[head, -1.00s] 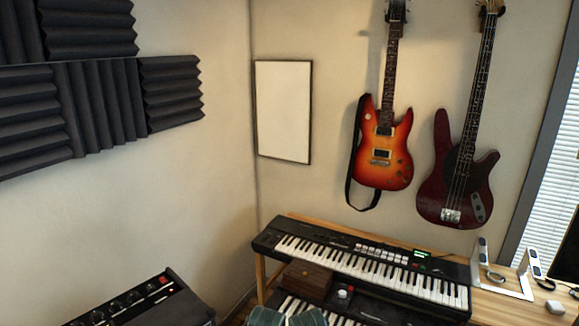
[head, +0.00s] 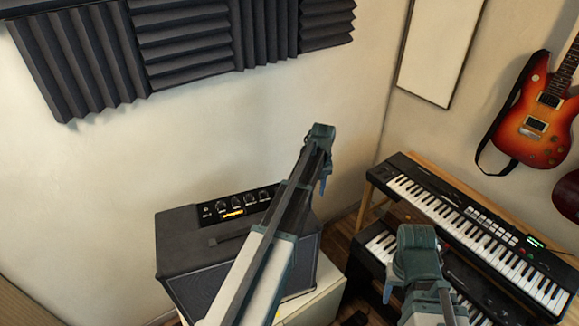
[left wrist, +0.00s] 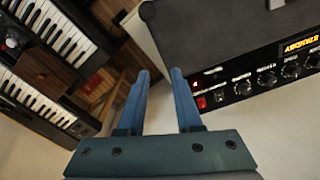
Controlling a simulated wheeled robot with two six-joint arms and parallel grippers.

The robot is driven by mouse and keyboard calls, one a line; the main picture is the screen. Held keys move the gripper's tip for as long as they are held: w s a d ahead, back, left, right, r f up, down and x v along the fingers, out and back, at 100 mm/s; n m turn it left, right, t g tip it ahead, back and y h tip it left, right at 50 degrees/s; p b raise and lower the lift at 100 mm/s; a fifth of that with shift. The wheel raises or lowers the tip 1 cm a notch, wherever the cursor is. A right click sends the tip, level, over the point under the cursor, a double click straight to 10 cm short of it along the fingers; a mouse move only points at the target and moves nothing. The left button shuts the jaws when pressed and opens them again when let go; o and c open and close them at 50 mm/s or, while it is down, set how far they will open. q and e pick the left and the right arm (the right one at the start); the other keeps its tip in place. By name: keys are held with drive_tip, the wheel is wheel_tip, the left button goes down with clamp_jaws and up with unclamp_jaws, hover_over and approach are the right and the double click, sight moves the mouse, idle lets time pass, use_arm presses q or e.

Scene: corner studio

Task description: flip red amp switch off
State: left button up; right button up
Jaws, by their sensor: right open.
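The black amp (head: 190,240) stands on a white cabinet, its knob panel facing up and its display lit orange. In the left wrist view the amp (left wrist: 215,40) appears upside down at upper right; its red switch (left wrist: 201,102) sits at the panel's end, beside a small red light. The display reads STANDBY. My left gripper (head: 325,188) is over the amp's right end, and my arm hides the switch in the head view. In the left wrist view the left gripper (left wrist: 160,75) is open and empty, its fingers beside the switch, apart from it. My right gripper (head: 390,290) is open before the keyboards.
Two keyboards (head: 480,235) on a wooden stand are at right, with a wooden box (left wrist: 42,57) between them. Guitars (head: 540,115) hang on the wall. Foam panels (head: 190,45) are above the amp. The wall space between is clear.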

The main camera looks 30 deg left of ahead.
use_arm(q)
drive_tip(key=w+a+r+n+p, duration=0.2)
drive_tip(key=w+a+r, duration=0.1)
drive_tip(key=a, duration=0.4)
drive_tip(key=w+a+r+n+p, duration=0.1)
drive_tip(key=w+a+r+n, duration=0.15)
drive_tip(key=a, duration=0.45)
use_arm(e)
wheel_tip(320, 180, up, 6)
drive_tip(key=f, duration=0.1)
use_arm(q)
drive_tip(key=shift+m, duration=0.45)
wheel_tip(320, 180, down, 14)
drive_tip(key=b, duration=1.3)
drive_tip(key=shift+w+d+b, duration=0.1)
drive_tip(key=shift+w+b, duration=0.05)
drive_tip(key=shift+b, duration=0.15)
use_arm(e)
wheel_tip(320, 180, down, 13)
drive_tip(key=shift+f, duration=0.2)
use_arm(q)
clamp_jaws()
